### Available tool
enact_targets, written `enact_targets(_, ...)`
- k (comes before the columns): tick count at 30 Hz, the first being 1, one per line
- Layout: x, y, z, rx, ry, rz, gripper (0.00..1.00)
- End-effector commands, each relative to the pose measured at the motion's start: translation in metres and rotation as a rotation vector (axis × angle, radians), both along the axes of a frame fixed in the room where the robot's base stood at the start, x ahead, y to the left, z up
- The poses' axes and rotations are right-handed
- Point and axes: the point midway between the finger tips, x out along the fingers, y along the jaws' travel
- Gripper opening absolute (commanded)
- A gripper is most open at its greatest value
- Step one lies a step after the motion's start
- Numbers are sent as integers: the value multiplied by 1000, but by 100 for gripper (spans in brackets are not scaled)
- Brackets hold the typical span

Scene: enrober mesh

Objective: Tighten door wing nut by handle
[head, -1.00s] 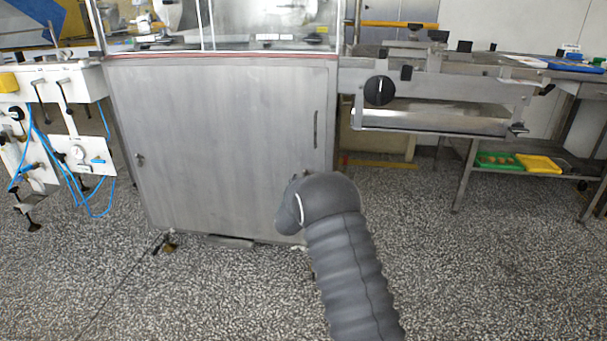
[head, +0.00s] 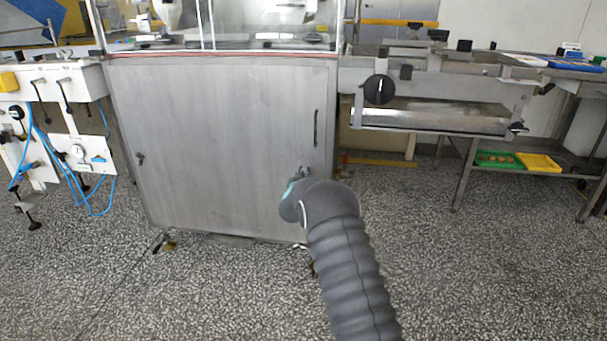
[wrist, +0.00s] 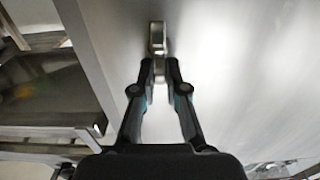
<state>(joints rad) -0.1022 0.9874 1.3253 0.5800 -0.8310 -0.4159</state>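The door (head: 220,140) is a shut, grey metal cabinet panel in the head view. Its dark upright handle (head: 316,128) is near the right edge. My gripper (head: 304,172) is in front of the door, just below the handle. In the wrist view a small shiny metal piece (wrist: 157,38), seemingly the wing nut, stands on the door near its edge. My gripper (wrist: 158,65) is there with its two fingertips apart, one on each side of the piece's near end. Small gaps seem to show beside it; contact cannot be told. In the head view my gripper hides this spot.
Another small fastener (head: 140,158) is on the door's left side. A conveyor frame with a black knob (head: 379,89) stands to the right. A white panel with blue hoses (head: 85,155) stands to the left. The speckled floor in front is clear.

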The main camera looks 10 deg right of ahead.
Motion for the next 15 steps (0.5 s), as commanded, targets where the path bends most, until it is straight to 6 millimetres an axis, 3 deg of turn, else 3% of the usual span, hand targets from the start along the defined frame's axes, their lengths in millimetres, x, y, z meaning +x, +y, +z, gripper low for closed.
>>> enact_targets(15, -1, -1, -5, 90, -31, 1, 0)
